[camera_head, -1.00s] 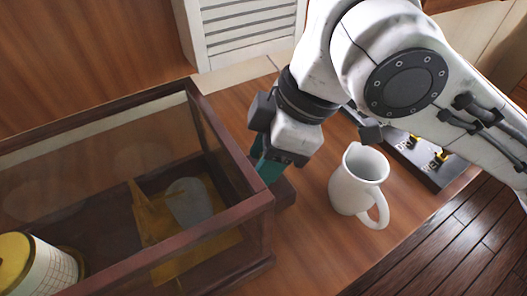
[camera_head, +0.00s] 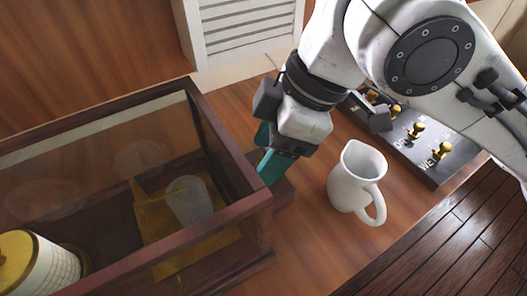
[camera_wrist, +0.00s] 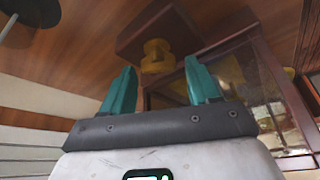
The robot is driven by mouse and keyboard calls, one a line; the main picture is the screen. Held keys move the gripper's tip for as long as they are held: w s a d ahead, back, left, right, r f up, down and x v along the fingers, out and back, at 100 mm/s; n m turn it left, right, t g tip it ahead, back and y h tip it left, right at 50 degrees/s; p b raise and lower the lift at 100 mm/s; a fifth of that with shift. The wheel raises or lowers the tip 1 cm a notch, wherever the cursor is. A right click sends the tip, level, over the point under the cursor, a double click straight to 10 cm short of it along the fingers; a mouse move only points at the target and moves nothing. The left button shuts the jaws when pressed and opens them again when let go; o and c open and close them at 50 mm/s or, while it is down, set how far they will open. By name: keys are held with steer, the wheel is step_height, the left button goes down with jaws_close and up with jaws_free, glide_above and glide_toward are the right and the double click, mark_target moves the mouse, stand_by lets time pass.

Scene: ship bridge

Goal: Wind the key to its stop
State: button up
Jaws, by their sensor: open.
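The brass key (camera_wrist: 157,55) stands out from a dark wooden block (camera_wrist: 150,25) in the wrist view, ahead of and between my fingertips. My gripper (camera_wrist: 160,72) has its two teal fingers apart, with nothing held between them. In the head view my gripper (camera_head: 266,160) points down beside the right end of the glass case (camera_head: 232,213), over the dark block (camera_head: 284,192). There the key is mostly hidden behind my fingers. I cannot tell how far the key is turned.
A white jug (camera_head: 352,180) stands right of my gripper, its handle toward the front. A panel with brass switches (camera_head: 432,165) lies beyond it. The case holds a chart drum (camera_head: 40,265). Some bare wood lies between case and jug; the surface's edge is at right.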

steer(key=p+v, duration=0.1)
steer(key=v, duration=0.7)
steer(key=shift+d+r+p, duration=0.2)
steer(key=shift+r+p, duration=0.1)
steer(key=shift+r, duration=0.05)
